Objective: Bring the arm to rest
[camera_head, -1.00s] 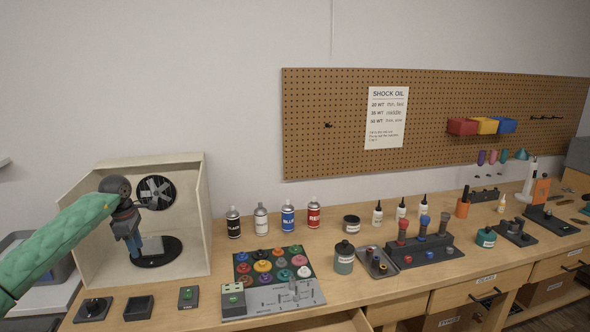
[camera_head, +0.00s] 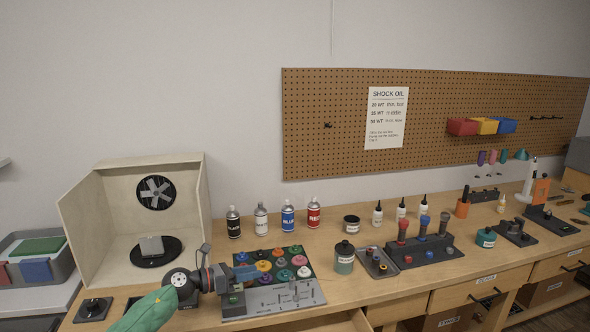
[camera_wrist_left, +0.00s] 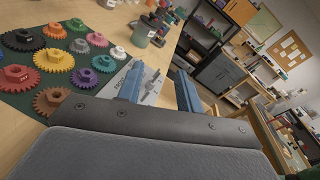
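My left arm comes in at the lower left of the head view. Its gripper (camera_head: 252,272) points right, over the left part of the gear board (camera_head: 315,292). In the left wrist view its two blue fingers (camera_wrist_left: 160,90) stand apart with nothing between them. Several coloured gears (camera_wrist_left: 60,60) lie on the green mat to the left of the fingers. The gap between fingers and gears is hard to judge. My right gripper is not in view.
An open wooden booth (camera_head: 75,210) with a fan (camera_head: 155,192) and a grey block (camera_head: 152,246) on a black disc stands at left. Spray cans (camera_head: 288,217) stand behind the gear board. Bottles, a grey tray (camera_head: 390,268) and tool stands fill the bench to the right.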

